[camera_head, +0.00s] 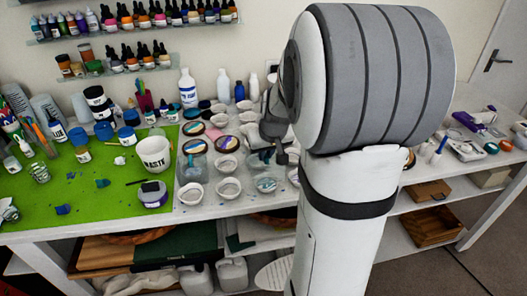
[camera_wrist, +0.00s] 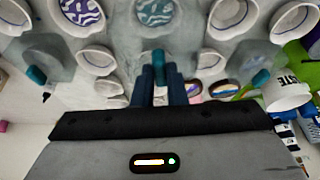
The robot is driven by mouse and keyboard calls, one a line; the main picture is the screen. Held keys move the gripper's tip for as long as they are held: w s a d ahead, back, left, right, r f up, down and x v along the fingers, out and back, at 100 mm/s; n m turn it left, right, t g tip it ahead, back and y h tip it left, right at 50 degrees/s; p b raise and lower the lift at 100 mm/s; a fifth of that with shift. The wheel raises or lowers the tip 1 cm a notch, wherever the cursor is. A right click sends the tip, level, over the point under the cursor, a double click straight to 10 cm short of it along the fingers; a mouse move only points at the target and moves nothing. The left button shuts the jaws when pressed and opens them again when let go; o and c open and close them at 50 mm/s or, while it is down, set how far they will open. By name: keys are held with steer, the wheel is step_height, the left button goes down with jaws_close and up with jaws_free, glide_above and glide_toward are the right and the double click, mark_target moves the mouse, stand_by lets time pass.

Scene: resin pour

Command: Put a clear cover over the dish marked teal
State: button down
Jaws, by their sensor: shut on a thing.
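My gripper (camera_wrist: 160,75) has dark blue fingers shut on the teal knob (camera_wrist: 157,57) of a clear cover (camera_wrist: 180,52). The cover is see-through and its edges are faint. A white-rimmed dish with a teal swirl (camera_wrist: 155,12) shows just above the knob in the wrist view. I cannot tell whether the cover is lifted or overlaps that dish's rim. A teal-patterned dish also shows near the front of the bench in the head view (camera_head: 265,185). Two more clear covers with teal knobs (camera_wrist: 37,75) (camera_wrist: 261,78) stand to either side. My arm hides much of the gripper in the head view.
A dish with a blue-purple swirl (camera_wrist: 83,12) and several plain white dishes (camera_head: 229,188) crowd around the gripper. A white WASTE cup (camera_head: 154,154) stands on a green mat (camera_head: 100,185) to the left. Bottles (camera_head: 187,88) line the back.

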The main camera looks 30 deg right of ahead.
mark_target(268, 165)
steer(key=shift+s+d+f+b, duration=0.1)
steer(key=shift+d+f+b, duration=0.05)
steer(key=shift+f+b, duration=2.45)
steer(key=shift+f, duration=0.5)
steer(key=c, duration=1.4)
jaws_free()
steer(key=v, duration=0.8)
steer(key=shift+f, duration=0.1)
